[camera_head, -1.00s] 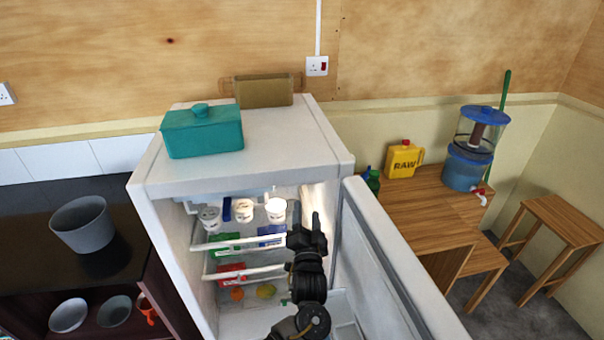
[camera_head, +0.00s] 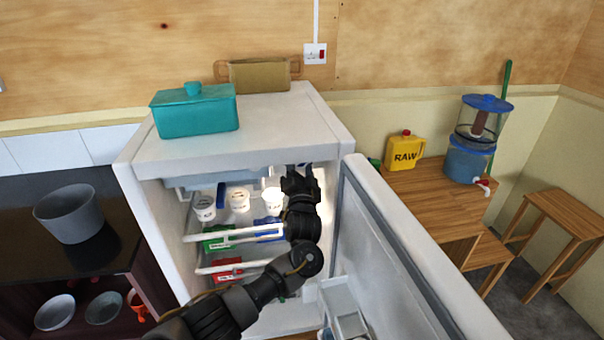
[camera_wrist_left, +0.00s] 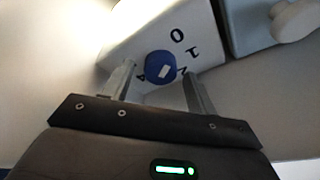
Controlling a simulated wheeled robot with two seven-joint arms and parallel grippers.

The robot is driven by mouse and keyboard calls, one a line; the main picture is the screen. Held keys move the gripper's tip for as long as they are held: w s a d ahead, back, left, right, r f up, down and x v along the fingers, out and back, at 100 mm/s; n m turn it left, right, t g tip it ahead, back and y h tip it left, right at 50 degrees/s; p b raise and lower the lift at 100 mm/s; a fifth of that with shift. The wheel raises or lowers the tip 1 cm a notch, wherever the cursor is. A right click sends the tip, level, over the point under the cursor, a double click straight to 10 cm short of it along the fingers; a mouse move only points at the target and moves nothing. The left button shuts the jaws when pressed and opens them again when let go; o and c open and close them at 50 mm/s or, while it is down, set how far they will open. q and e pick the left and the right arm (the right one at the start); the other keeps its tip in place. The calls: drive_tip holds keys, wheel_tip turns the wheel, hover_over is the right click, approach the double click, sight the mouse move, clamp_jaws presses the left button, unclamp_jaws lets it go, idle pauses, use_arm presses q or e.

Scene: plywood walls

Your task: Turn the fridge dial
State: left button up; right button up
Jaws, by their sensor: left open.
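The fridge (camera_head: 275,120) stands open in the head view. The fridge dial (camera_wrist_left: 161,66) is a blue round knob with a white mark, on a white housing with black numbers in the left wrist view. I cannot make it out in the head view. My left gripper (camera_head: 298,172) is open and raised inside the upper right of the fridge. In the wrist view its two fingers (camera_wrist_left: 158,72) point at the housing, with the dial showing between their tips. I cannot tell whether they touch it. My right gripper is in neither view.
The open fridge door (camera_head: 395,260) stands right of my arm. A teal box (camera_head: 196,112) sits on the fridge. A wooden table (camera_head: 435,205) with a yellow can (camera_head: 405,153) is at right.

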use_arm(q)
drive_tip(key=c, duration=1)
drive_tip(key=m+p, duration=0.1)
drive_tip(key=m+h+p, duration=0.1)
drive_tip(key=m+p, duration=0.3)
drive_tip(key=shift+a+r+g+h, duration=0.1)
drive_tip(key=shift+r+g+h, duration=0.25)
drive_tip(key=shift+g+h, duration=0.05)
drive_tip(key=shift+m+p, duration=1)
drive_tip(key=shift+p, duration=0.25)
drive_tip(key=shift+f+m+g+h+p, duration=0.15)
drive_tip(key=shift+m+g+h+p, duration=0.2)
drive_tip(key=shift+m+p, duration=0.3)
drive_tip(key=shift+a, duration=0.1)
drive_tip(key=o, duration=1)
